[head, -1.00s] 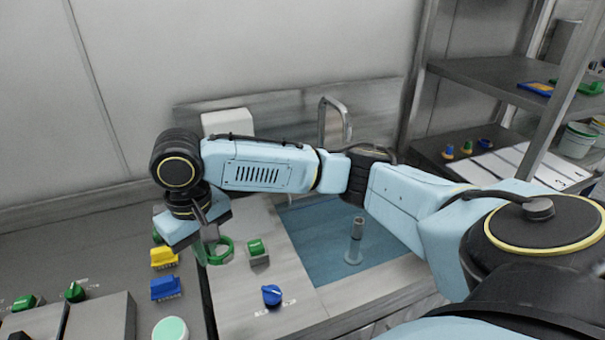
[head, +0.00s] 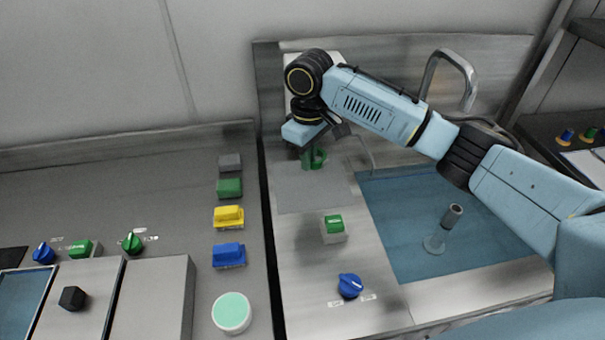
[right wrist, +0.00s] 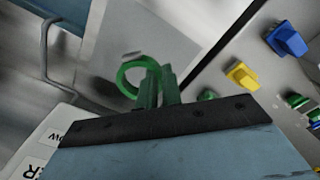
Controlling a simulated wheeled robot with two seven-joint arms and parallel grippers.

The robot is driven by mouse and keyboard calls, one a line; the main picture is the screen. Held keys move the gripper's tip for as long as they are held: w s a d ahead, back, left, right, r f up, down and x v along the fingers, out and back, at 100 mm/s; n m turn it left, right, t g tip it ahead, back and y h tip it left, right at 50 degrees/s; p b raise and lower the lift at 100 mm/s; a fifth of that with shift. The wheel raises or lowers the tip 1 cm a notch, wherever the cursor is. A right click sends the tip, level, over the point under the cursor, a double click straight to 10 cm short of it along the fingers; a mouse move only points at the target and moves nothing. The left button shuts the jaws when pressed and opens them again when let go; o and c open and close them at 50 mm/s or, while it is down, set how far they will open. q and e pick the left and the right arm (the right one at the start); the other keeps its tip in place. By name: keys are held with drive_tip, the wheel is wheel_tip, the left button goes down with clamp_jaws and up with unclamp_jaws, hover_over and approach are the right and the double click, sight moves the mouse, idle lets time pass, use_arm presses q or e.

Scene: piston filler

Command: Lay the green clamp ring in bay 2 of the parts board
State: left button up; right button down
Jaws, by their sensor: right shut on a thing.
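The green clamp ring (head: 319,158) is at the back of the steel worktop, below my right wrist. My right gripper (head: 308,160) is shut on it. In the right wrist view the ring (right wrist: 138,77) stands out past the fingertips (right wrist: 158,88), with its opening visible. It shows over or near a flat grey plate (head: 312,198); I cannot tell whether it touches anything. A white panel (head: 588,162) at the right edge, beside small coloured knobs, may be part of the parts board; it is cut off and bay 2 cannot be made out. My left gripper is out of view.
A green switch (head: 334,226) and blue knob (head: 349,286) are on the worktop. A blue basin (head: 410,240) with an upright tube (head: 445,228) and a tap (head: 455,75) lies right. Several coloured blocks, including a yellow one (head: 229,217), line the left counter. A white labelled box (right wrist: 50,145) stands close to the gripper.

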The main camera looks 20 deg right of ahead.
drive_tip(key=b, duration=0.1)
hover_over(308, 198)
wheel_tip(308, 198, down, 6)
drive_tip(key=shift+s+r, duration=0.1)
drive_tip(key=shift+s, duration=0.05)
wheel_tip(308, 198, down, 4)
drive_tip(key=shift+f+b, duration=0.1)
drive_tip(key=shift+b, duration=0.25)
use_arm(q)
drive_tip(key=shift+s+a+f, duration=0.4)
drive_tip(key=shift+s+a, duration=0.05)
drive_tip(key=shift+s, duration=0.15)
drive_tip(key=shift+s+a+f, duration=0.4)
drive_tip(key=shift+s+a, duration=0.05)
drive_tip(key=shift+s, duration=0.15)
